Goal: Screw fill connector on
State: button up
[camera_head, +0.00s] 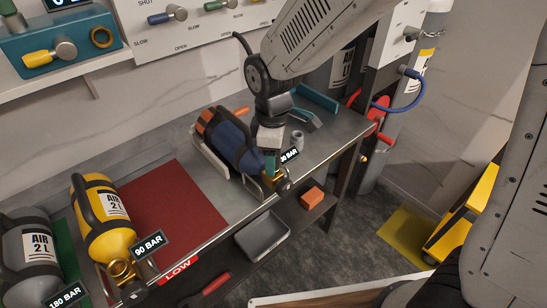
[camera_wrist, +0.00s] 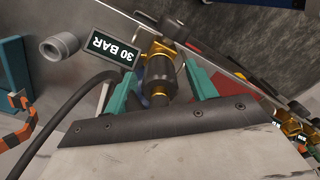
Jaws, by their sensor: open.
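The fill connector (camera_wrist: 159,78), a black ribbed sleeve with brass parts, is in the wrist view beside the brass valve (camera_wrist: 160,47) of the blue cylinder. It lies between the teal fingers of my gripper (camera_wrist: 158,85), which stand apart with gaps on both sides. I cannot tell whether its thread is engaged. The blue cylinder (camera_head: 231,137) lies tilted in a cradle on the bench, with a 30 BAR tag (camera_wrist: 115,50) at its valve. In the head view my gripper (camera_head: 270,165) is over the valve end and hides much of it.
A black hose (camera_wrist: 66,108) runs beside my gripper. A grey ring-shaped part (camera_head: 297,140) stands on the bench. A yellow cylinder (camera_head: 103,215) tagged 90 BAR and a grey one (camera_head: 28,257) tagged 180 BAR lie left.

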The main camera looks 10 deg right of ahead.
jog(key=n, duration=0.4)
jog(key=shift+n, duration=0.4)
jog(key=n, duration=0.4)
jog(key=shift+n, duration=0.4)
jog(key=shift+c, duration=0.3)
jog(key=c, duration=1)
jog(key=m, duration=0.6)
jog(key=shift+c, duration=0.2)
jog(key=m, duration=1.4)
jog(key=shift+f+m, duration=0.1)
jog(key=shift+m, duration=0.3)
jog(key=m, duration=0.6)
jog(key=shift+m, duration=0.4)
